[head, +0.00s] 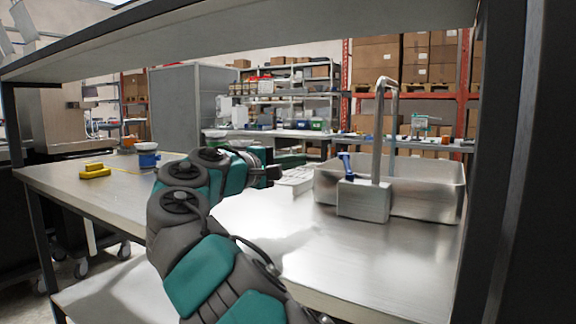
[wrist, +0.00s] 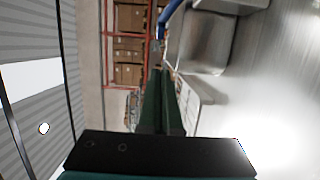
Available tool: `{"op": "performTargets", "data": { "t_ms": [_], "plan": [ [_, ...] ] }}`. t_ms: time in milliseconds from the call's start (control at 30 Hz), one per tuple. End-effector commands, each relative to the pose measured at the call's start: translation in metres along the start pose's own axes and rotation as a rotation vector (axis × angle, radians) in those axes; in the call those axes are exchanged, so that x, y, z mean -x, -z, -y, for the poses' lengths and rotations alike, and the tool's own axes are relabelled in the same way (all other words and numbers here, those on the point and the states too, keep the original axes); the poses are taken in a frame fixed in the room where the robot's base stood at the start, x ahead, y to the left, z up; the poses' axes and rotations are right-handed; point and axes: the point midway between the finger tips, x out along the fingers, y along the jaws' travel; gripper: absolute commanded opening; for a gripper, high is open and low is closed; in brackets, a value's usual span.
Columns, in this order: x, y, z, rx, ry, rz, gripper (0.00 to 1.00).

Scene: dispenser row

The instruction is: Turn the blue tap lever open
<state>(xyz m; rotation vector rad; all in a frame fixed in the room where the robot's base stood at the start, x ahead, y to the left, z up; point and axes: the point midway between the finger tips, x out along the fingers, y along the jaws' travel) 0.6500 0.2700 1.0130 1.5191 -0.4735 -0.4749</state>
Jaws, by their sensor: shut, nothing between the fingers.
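The blue tap lever (head: 346,164) stands up from the left side of a grey metal tap block (head: 364,201). A tall spout (head: 378,125) rises from the block beside a steel basin (head: 432,190). My gripper (head: 277,174) is left of the lever with a clear gap between them. In the wrist view the dark green fingers (wrist: 161,78) are shut together and empty. The blue lever (wrist: 171,17) shows at the top of that view, beyond the fingertips and not touching them. The wrist view is turned on its side.
A white rack (head: 297,179) lies left of the basin. A blue round object (head: 148,157) and a yellow block (head: 95,171) sit on the left of the metal worktop (head: 300,240). A shelf (head: 250,38) runs overhead. The worktop's front is clear.

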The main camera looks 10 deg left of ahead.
Motion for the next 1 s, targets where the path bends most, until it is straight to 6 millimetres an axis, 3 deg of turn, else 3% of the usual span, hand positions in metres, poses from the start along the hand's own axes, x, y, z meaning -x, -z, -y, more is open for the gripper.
{"op": "performTargets", "data": {
  "t_ms": [233,600,1000],
  "plan": [
    [-0.050,-0.002,0.004,0.001,0.002,0.004,0.00],
    [-0.071,-0.027,0.001,-0.001,-0.001,0.001,0.00],
    [-0.073,-0.029,-0.001,0.001,-0.001,0.001,0.00]
  ]
}}
